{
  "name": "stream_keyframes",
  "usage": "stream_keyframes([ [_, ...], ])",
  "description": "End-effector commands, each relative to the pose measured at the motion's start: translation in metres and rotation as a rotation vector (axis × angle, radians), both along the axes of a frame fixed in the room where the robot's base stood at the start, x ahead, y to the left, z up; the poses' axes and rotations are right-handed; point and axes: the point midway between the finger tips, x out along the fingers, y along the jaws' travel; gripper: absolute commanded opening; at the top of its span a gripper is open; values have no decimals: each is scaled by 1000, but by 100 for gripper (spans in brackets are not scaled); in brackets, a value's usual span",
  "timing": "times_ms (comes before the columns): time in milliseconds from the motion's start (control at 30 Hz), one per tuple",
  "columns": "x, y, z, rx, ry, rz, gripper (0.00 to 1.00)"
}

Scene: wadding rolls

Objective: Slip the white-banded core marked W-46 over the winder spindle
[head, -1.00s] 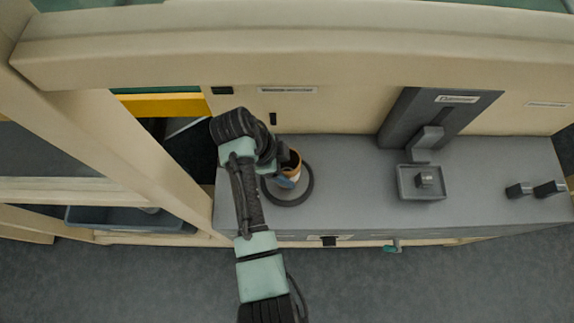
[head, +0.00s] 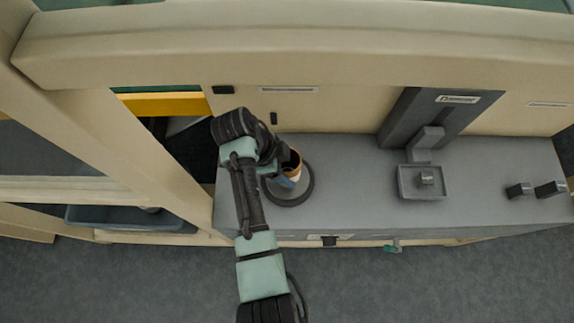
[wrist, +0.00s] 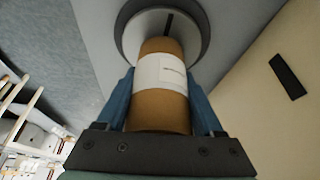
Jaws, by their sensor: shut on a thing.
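My gripper (wrist: 160,105) has its two blue fingers shut on a brown cardboard core (wrist: 158,118) with a white band. A small label on the band is too small to read. In the head view the core (head: 294,160) stands upright, or nearly so, over a round dark disc (head: 305,195) at the left of the grey bench. In the wrist view the core's far end meets the pale round face inside the dark ring (wrist: 196,50); I cannot tell whether it touches.
A grey post with a label plate (head: 457,99) stands right of the disc, above a square tray (head: 422,194) with a small block. Two dark knobs (head: 534,190) are at the right end. A beige beam (head: 300,58) crosses above, and a slanted beige post (head: 100,140) stands left.

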Motion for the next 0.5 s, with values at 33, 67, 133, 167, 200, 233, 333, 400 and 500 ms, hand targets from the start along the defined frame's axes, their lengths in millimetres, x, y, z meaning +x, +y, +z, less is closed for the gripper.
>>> stream_keyframes([
  [33,0,0,-2,0,0,0,14],
  [67,0,0,-3,0,0,0,14],
  [133,0,0,-4,0,0,0,14],
  [167,0,0,-5,0,0,0,14],
  [200,0,0,-5,0,0,0,14],
  [233,0,0,-6,0,0,0,14],
  [333,0,0,-8,0,-1,0,14],
  [400,0,0,-9,0,-1,0,14],
  [500,0,0,-9,0,-1,0,76],
])
